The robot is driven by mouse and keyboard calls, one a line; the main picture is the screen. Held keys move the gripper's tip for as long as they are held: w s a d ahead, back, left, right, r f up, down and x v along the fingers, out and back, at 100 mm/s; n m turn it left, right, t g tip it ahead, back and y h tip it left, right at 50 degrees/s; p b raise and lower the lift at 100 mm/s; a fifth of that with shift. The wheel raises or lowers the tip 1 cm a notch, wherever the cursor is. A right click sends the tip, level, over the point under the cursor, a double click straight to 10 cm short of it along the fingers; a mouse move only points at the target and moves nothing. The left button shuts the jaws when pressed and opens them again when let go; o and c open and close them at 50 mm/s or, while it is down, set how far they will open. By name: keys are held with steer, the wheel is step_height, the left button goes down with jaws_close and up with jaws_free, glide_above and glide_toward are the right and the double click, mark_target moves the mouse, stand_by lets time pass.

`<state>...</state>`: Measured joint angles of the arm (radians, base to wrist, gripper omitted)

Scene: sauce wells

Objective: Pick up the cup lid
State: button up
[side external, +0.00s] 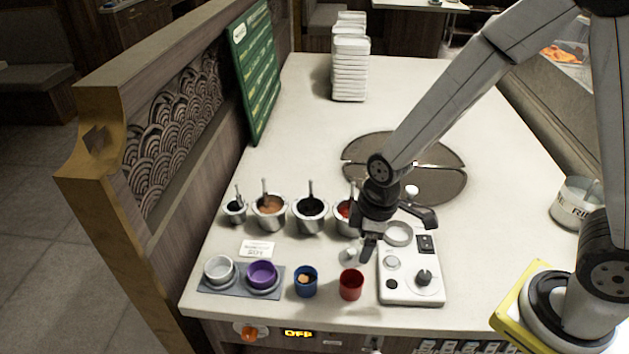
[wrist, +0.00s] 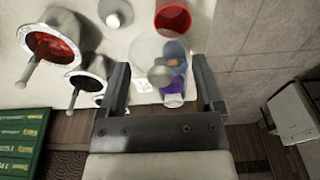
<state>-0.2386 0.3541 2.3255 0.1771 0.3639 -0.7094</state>
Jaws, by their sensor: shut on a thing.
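The cup lid (wrist: 148,47) shows in the wrist view as a clear round disc with a small grey knob. My gripper (wrist: 160,64) has one finger on each side of it and is shut on it. The blue cup shows partly through the clear disc. In the side view my gripper (side external: 399,237) is above the white control box, its fingers spread around the lid's width. I cannot clearly tell the lid from the box's ring there. A blue cup (side external: 305,283) and a red cup (side external: 351,287) stand at the counter's front; the red cup (wrist: 173,18) also shows in the wrist view.
Several metal sauce pots (side external: 310,213) stand left of my gripper. A small pale bell-shaped piece (side external: 350,255) is close to the near finger. The white control box (side external: 411,291) lies below. A tray (side external: 240,292) holds white and purple cups.

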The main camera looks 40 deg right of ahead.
steer(key=shift+s+d+r, duration=0.1)
steer(key=shift+s+r, duration=0.05)
steer(key=shift+s, duration=0.15)
stand_by(0.5)
steer(key=w+a, duration=0.7)
steer(key=a, duration=0.2)
steer(key=shift+w+a+f, duration=0.15)
steer(key=shift+w+f, duration=0.05)
steer(key=shift+f, duration=0.25)
steer(key=shift+f, duration=0.25)
steer(key=shift+f, duration=2.9)
steer(key=shift+f, duration=0.2)
stand_by(0.3)
